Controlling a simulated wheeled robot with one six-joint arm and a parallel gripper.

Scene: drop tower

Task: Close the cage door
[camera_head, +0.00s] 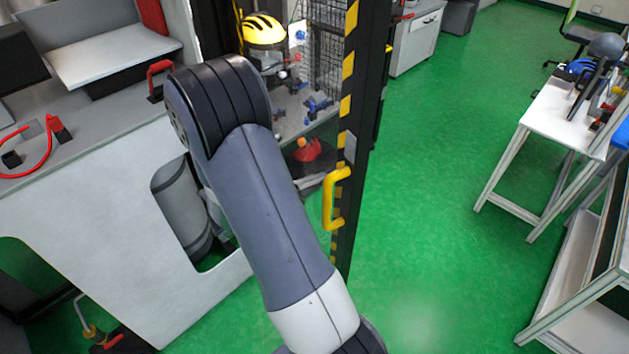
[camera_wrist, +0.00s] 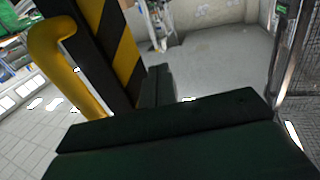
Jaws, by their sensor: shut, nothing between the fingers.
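The cage door (camera_head: 362,100) shows in the head view as a tall black frame edge with yellow stripes. It stands out into the room, seen nearly edge-on, so its exact angle is hard to tell. Its yellow handle (camera_head: 335,200) is on the lower part of this edge. In the wrist view the handle (camera_wrist: 70,65) and the striped edge (camera_wrist: 115,50) are at upper left, close to my gripper. My gripper (camera_wrist: 165,108) is shut and empty, with its dark fingers beside the striped edge. My arm mostly hides it in the head view.
Inside the cage are a yellow helmet (camera_head: 263,30), wire mesh (camera_head: 325,55) and small blue and red parts. A grey bench (camera_head: 110,125) stands at left, a white table (camera_head: 560,115) at right. Green floor (camera_head: 430,200) right of the door is clear.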

